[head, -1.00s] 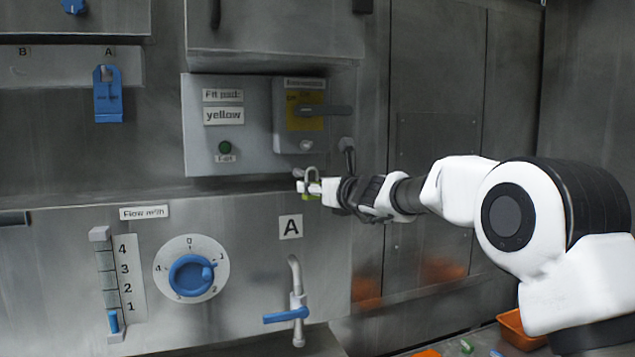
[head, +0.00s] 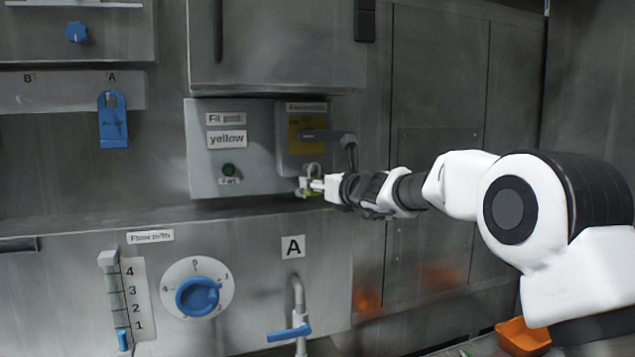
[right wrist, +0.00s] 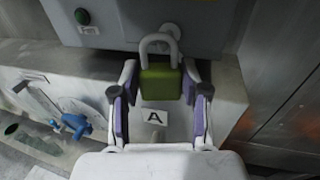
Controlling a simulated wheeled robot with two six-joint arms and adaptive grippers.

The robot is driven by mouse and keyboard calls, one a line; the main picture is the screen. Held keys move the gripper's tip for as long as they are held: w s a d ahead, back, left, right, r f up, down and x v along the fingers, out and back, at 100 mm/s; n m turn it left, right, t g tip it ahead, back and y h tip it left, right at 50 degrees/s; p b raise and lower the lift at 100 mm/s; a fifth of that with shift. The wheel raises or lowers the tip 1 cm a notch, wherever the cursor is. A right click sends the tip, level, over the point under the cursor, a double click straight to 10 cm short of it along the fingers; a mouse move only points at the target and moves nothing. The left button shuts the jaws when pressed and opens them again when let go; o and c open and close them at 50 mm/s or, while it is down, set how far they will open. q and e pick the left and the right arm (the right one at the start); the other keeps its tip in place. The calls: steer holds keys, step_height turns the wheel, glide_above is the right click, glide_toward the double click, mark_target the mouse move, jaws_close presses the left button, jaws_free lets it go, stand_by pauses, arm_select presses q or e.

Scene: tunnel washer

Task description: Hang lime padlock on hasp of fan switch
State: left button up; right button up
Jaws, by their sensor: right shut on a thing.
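The lime padlock (right wrist: 160,84) is upright in the right wrist view, its pale shackle pointing toward the switch box. My right gripper (head: 314,187) is shut on its body; the padlock shows small in the head view (head: 306,191). The fan switch (head: 303,138) is a grey box with a yellow plate and dark handle. Its pale hasp (right wrist: 171,31) is at the box's lower edge, right at the top of the shackle. I cannot tell whether the shackle passes through the hasp or only overlaps it in view. My left gripper is not in view.
A grey panel with a green button (head: 229,170) and a "yellow" label adjoins the switch. Below are a blue dial (head: 198,297) and a blue-handled tap (head: 290,333). A blue tag (head: 112,125) hangs at upper left. An orange bin (head: 522,337) stands lower right.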

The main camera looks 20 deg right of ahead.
steer(key=shift+r+p, duration=0.3)
steer(key=shift+r, duration=0.25)
steer(key=shift+w+f+p, duration=0.1)
steer(key=shift+w+p, duration=0.65)
steer(key=shift+p, duration=0.1)
steer(key=shift+w+f+b, duration=0.2)
steer(key=shift+f+b, duration=0.2)
steer(key=shift+f, duration=0.15)
steer(key=shift+w+f+b, duration=0.35)
steer(key=shift+w, duration=0.05)
steer(key=o, duration=1.3)
